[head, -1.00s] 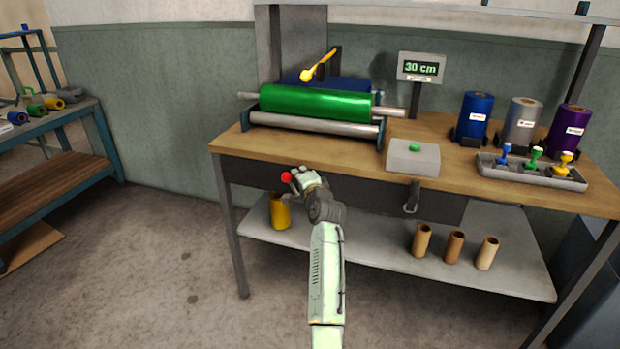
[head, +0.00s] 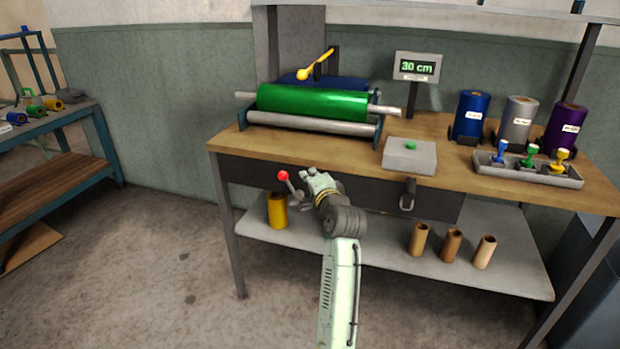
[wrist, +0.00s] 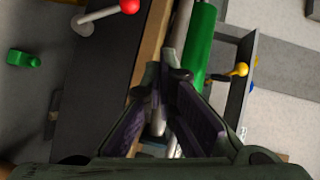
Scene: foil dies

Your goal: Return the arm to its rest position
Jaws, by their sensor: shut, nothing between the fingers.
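My arm reaches up from the bottom of the head view. My gripper (head: 316,181) is in front of the workbench's dark front panel, just right of a lever with a red knob (head: 283,175), with a small gap between them. In the wrist view the fingers (wrist: 168,76) come together and are shut, with nothing held. The red knob (wrist: 129,6) shows there at the top, apart from the fingers. A green roll (wrist: 199,45) lies beyond the fingertips.
The workbench (head: 245,143) carries the green roll (head: 312,102), a grey box with a green button (head: 409,156), a "30 cm" display (head: 417,67), several foil rolls and a stamp tray. A yellow cylinder (head: 278,212) and brown tubes stand on the lower shelf.

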